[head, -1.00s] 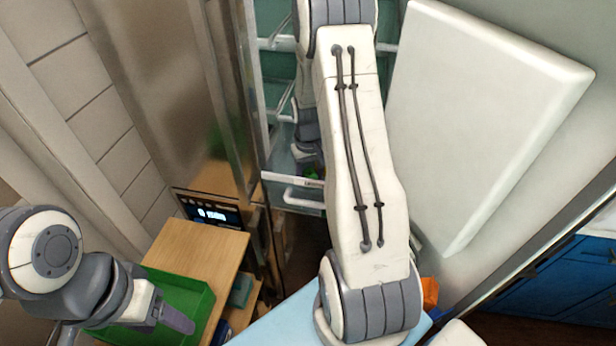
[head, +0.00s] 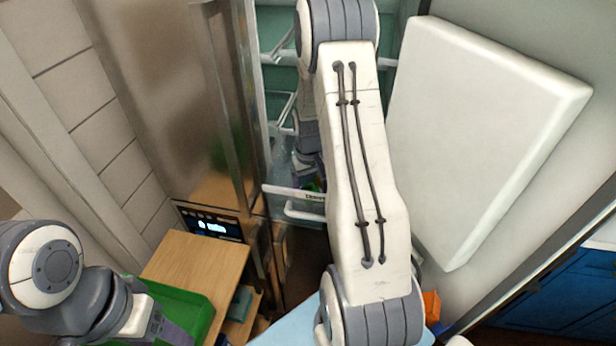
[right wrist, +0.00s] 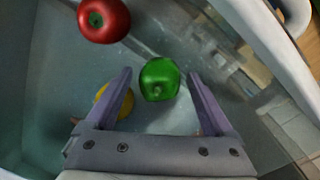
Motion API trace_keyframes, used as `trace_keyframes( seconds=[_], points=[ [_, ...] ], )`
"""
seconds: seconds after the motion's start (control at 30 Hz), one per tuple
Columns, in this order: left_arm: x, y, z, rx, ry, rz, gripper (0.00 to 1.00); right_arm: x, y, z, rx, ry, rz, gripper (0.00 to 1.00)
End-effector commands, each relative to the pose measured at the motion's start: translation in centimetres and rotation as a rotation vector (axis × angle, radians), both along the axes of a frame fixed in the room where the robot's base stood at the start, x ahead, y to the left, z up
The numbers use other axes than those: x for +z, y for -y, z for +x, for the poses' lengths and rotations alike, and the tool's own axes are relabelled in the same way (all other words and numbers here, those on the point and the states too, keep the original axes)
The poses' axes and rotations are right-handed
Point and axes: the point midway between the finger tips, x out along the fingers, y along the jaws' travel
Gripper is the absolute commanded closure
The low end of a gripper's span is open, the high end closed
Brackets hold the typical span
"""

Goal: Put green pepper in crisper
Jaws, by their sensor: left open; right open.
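The green pepper (right wrist: 159,79) lies on the floor of the crisper drawer (right wrist: 190,118) in the right wrist view. My right gripper (right wrist: 158,82) is open, with its fingers on either side of the pepper and a visible gap to each. In the head view the crisper's front (head: 298,193) shows low in the open fridge, with a bit of green behind its edge. There my forearm and wrist hide most of the right gripper. My left gripper (head: 172,330) is at the lower left, over the green bin and partly cut off by the frame.
A red pepper (right wrist: 104,20) lies in the drawer, and a yellow item (right wrist: 101,100) is partly behind one finger. The fridge door (head: 480,130) stands open on the right. A wooden-topped cart (head: 195,262) with a green bin (head: 200,313) is at the lower left.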

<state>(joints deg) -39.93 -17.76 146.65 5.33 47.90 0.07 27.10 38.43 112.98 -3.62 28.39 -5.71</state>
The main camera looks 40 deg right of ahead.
Motion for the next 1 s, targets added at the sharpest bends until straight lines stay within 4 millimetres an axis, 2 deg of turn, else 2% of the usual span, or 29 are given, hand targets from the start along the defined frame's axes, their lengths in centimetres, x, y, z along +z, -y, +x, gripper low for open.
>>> trace_keyframes(
  seconds=[0.2,0.43,0.6,0.8,0.87,0.9,0.97,1.0],
  points=[
    [-1.7,0.0,0.0,0.002,-0.001,0.001,0.38,4.3,-0.1,0.2,0.0,0.01,-0.004,0.13],
    [-2.7,0.0,0.0,0.001,-0.001,0.001,0.38,8.8,-0.3,0.2,0.0,0.006,-0.003,0.13],
    [-2.9,0.0,0.0,0.001,-0.001,0.001,0.38,10.7,-0.3,0.2,0.0,0.003,-0.001,0.13],
    [-2.9,0.0,0.0,0.001,-0.001,0.001,0.38,11.1,-0.5,0.1,0.002,0.0,0.0,0.13],
    [-2.9,0.0,0.0,0.001,0.0,0.0,0.38,11.3,-1.1,0.2,0.015,0.002,0.0,0.13],
    [-2.9,0.0,0.0,0.001,0.0,0.0,0.38,11.5,-2.1,0.3,0.034,0.006,0.001,0.13],
    [-2.9,0.0,0.0,0.001,0.0,0.0,0.38,12.0,-4.5,0.3,0.081,0.01,0.004,0.13],
    [-2.9,0.0,0.0,0.001,0.0,0.0,0.38,12.4,-6.7,0.2,0.124,0.014,0.008,0.13]
  ],
)
